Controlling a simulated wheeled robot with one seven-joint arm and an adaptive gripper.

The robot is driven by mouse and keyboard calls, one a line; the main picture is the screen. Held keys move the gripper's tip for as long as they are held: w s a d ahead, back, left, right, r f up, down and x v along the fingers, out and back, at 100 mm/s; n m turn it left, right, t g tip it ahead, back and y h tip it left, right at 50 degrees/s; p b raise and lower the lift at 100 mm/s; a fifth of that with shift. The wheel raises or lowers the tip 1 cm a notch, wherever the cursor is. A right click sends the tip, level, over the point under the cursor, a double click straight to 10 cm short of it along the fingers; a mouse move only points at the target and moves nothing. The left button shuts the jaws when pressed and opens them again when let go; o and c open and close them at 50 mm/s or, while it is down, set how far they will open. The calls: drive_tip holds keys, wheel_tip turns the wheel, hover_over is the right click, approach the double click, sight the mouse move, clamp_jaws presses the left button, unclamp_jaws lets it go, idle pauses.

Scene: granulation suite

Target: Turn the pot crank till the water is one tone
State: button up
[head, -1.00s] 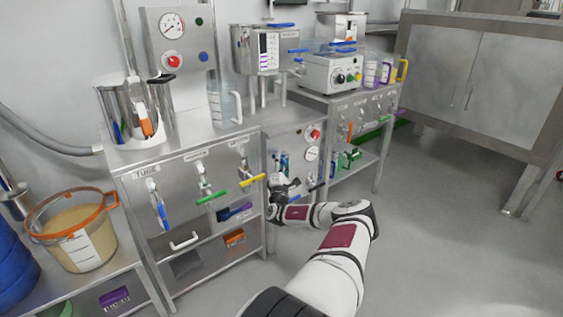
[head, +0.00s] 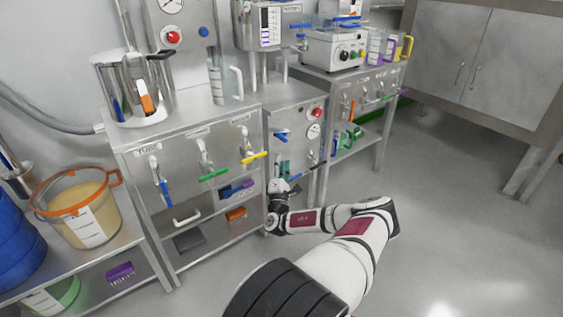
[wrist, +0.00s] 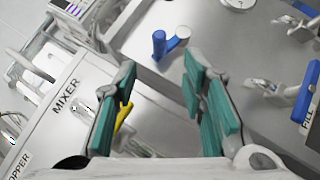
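A steel pot (head: 107,93) stands on the left steel bench in the head view, with a black crank handle (head: 159,54) at its top. An orange-and-white part hangs on the pot's front. The water inside cannot be seen from here. My gripper (head: 286,188) is low in front of the middle cabinet, well right of and below the pot. In the wrist view my gripper (wrist: 160,75) is open and empty, its teal pads apart. A blue-handled valve (wrist: 160,44) on a steel panel shows beyond the fingers. The pot is not clear in the wrist view.
The left bench front has blue, green (head: 213,174) and yellow (head: 254,157) valve handles. A clear jug (head: 227,83) stands right of the pot. An orange-rimmed bucket (head: 83,224) stands on a lower bench at left. Open floor (head: 450,220) lies to the right.

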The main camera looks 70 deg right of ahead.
drive_tip(key=c, duration=0.4)
drive_tip(key=shift+d+f+n+t+b, duration=0.15)
drive_tip(key=shift+f+n+t+b, duration=0.25)
drive_tip(key=shift+n+t, duration=0.45)
clamp_jaws()
drive_tip(key=s+d+f+n+t+y+b, duration=0.25)
drive_tip(key=n+t+y, duration=0.2)
drive_tip(key=n, duration=0.45)
drive_tip(key=s+d+f+n+t+y+b, duration=0.1)
drive_tip(key=s+f+n+t+y+b, duration=0.3)
drive_tip(key=n, duration=0.5)
drive_tip(key=w+d+r+y+b, duration=0.1)
drive_tip(key=w+d+r+b, duration=0.2)
drive_tip(key=w+d+r, duration=0.2)
drive_tip(key=shift+w+r, duration=1.15)
drive_tip(key=shift+w, duration=0.7)
